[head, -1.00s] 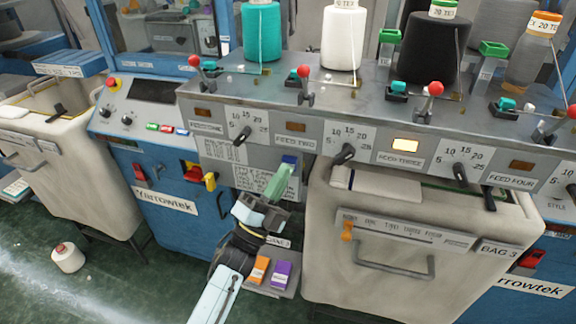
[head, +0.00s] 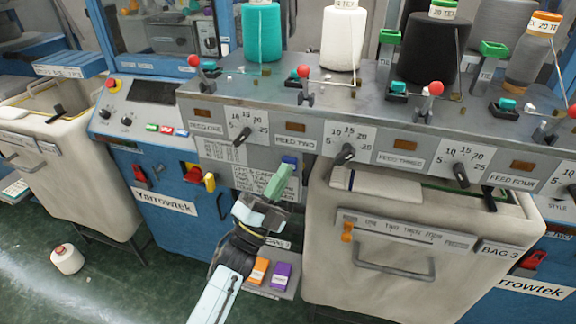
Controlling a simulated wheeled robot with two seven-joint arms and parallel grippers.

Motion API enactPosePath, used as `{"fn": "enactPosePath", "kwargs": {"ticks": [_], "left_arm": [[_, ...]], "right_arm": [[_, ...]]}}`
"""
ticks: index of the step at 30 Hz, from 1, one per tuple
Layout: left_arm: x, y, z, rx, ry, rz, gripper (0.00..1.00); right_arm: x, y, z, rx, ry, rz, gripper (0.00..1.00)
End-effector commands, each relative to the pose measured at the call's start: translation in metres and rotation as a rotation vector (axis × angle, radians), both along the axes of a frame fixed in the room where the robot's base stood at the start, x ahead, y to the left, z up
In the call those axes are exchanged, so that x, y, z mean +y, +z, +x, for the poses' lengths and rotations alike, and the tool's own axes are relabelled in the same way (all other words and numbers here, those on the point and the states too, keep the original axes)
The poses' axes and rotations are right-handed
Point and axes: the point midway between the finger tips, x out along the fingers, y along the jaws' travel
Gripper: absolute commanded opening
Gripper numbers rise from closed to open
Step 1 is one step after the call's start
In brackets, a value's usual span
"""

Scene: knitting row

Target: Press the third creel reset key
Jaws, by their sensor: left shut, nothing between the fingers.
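The feeds on the grey creel rail (head: 380,109) are labelled one to four. A teal key sits on a black base by each red-balled lever. The third teal key (head: 398,87) is left of the third lever (head: 434,90), above the FEED THREE label (head: 401,160). The FEED THREE lamp (head: 410,144) is dark, like the other lamps. My left gripper (head: 282,175) is shut and empty, its green fingers pointing up in front of the lower panel. It is below and left of the third key, well apart from it. My right gripper is not in view.
Cones of teal (head: 261,32), white (head: 343,37) and black yarn stand behind the levers. Black dials (head: 345,153) stick out of the rail front. A pale bag bin (head: 400,215) stands right of my gripper. Orange (head: 258,270) and purple (head: 281,275) blocks lie below.

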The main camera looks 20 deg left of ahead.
Motion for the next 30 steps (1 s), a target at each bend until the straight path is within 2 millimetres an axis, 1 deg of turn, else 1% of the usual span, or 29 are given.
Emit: {"fn": "enactPosePath", "kwargs": {"ticks": [4, 7, 15, 22, 26, 30], "left_arm": [[0.000, -0.001, 0.000, 0.002, 0.000, 0.001, 0.00], [0.000, 0.000, -0.006, 0.002, 0.000, 0.001, 0.00], [0.001, 0.000, -0.034, 0.004, -0.001, 0.000, 0.00], [0.002, 0.000, -0.055, 0.002, -0.001, 0.000, 0.00], [0.002, 0.000, -0.060, 0.001, 0.000, 0.001, 0.00], [0.002, -0.001, -0.060, 0.000, -0.001, 0.000, 0.00]], "right_arm": [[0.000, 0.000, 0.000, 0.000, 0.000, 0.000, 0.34], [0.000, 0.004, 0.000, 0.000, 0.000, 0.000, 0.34], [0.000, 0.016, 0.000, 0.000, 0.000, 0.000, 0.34], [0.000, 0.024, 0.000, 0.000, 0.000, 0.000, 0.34], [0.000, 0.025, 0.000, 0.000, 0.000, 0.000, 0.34], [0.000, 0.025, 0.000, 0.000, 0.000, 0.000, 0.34]]}}
